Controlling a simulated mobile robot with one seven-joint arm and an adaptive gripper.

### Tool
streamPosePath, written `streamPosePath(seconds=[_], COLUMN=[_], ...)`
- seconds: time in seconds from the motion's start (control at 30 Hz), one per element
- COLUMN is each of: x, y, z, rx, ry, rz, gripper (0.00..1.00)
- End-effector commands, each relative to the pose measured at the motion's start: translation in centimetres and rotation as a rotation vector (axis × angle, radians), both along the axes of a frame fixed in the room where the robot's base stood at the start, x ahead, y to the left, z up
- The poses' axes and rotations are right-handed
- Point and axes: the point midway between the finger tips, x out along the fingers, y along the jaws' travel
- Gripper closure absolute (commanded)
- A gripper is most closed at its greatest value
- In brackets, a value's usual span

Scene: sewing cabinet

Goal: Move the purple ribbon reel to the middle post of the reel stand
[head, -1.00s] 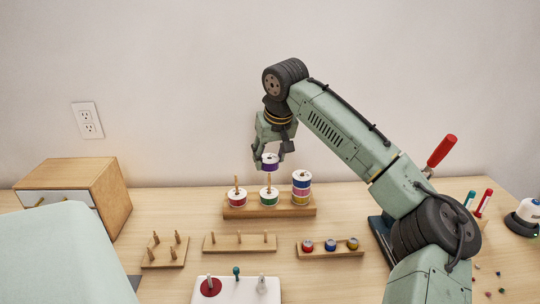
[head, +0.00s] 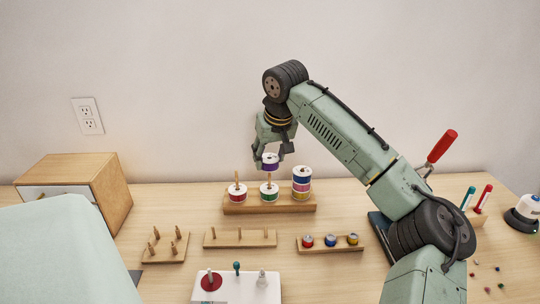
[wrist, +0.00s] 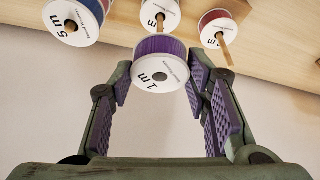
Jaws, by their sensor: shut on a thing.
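The purple ribbon reel (head: 270,164) is held in my gripper (head: 270,158), above the middle post of the reel stand. In the wrist view the purple reel (wrist: 160,62) sits between the two purple finger pads of my gripper (wrist: 160,75). The reel stand (head: 282,206) is a wooden block at the back. A red reel (head: 237,193) is on its left post, a green reel (head: 269,193) is on its middle post, and a stack of several reels (head: 301,184) is at its right. The middle post (head: 269,179) rises below the purple reel; I cannot tell whether its tip is inside the hole.
Three low wooden peg racks stand in front: a left one (head: 163,255), an empty middle one (head: 240,243) and a right one with bobbins (head: 330,249). A white board (head: 238,290) is nearest. A wooden cabinet (head: 105,190) stands at the left.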

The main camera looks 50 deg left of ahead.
Motion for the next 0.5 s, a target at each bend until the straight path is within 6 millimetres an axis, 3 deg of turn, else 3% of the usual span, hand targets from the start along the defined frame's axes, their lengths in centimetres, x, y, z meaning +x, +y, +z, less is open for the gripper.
streamPosePath(seconds=[0.5], x=[0.0], y=[0.0], z=[-1.2], rx=[-0.001], ry=[0.001], rz=[0.000], gripper=[0.78])
